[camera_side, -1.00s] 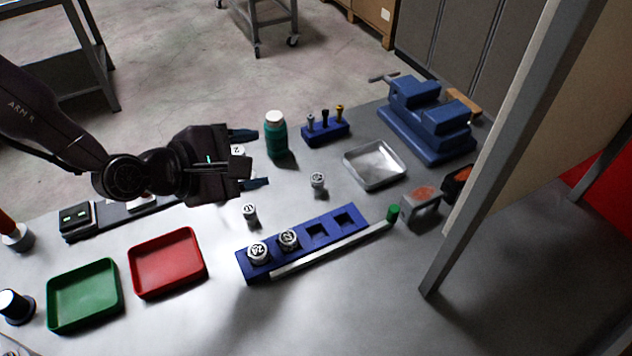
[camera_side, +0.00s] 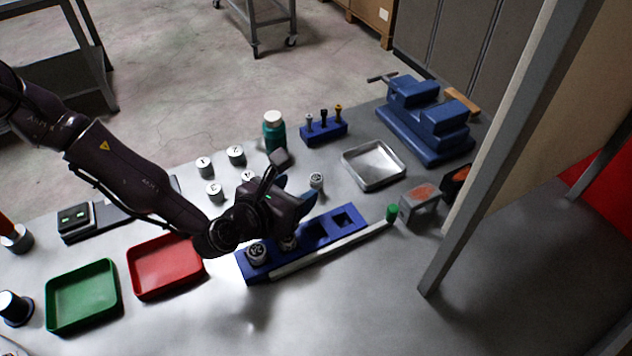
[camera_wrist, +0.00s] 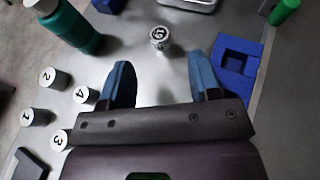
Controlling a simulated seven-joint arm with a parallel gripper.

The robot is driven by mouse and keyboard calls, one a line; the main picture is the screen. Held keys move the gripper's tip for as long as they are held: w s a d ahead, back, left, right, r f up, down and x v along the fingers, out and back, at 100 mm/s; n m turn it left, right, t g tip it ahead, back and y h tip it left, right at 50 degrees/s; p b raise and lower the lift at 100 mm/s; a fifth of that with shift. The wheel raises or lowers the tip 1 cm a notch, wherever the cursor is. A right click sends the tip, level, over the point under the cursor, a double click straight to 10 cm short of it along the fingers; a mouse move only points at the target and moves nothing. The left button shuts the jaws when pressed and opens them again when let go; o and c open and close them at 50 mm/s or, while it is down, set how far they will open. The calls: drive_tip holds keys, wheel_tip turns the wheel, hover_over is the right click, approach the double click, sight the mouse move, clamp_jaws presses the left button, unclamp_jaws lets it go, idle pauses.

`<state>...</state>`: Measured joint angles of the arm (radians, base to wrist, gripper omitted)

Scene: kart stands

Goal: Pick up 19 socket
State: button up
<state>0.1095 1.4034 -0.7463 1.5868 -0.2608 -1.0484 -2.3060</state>
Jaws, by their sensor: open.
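A small silver socket with a dark-marked top (camera_side: 317,181) stands upright on the grey bench, right of my gripper (camera_side: 294,190) in the side view. In the wrist view the socket (camera_wrist: 160,38) stands ahead of the gap between my blue fingers (camera_wrist: 160,72), apart from them. Its number is too small to read for certain. My gripper is open and empty. The blue socket rack (camera_side: 317,230) lies in front of it, with a socket (camera_side: 257,252) at its left end. A second seated socket is partly hidden by my gripper. Two rack pockets are empty.
Several white numbered cylinders (camera_side: 236,154) and a green bottle (camera_side: 275,133) stand left and behind. A metal tray (camera_side: 374,148), blue bit holder (camera_side: 324,131) and blue vise (camera_side: 430,120) are farther back. Red (camera_side: 166,265) and green (camera_side: 84,294) trays lie front left.

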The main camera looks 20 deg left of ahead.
sight(316, 177)
drive_tip(key=shift+x, duration=2.9)
drive_tip(key=shift+c, duration=0.4)
drive_tip(key=shift+r, duration=0.1)
drive_tip(key=c, duration=1)
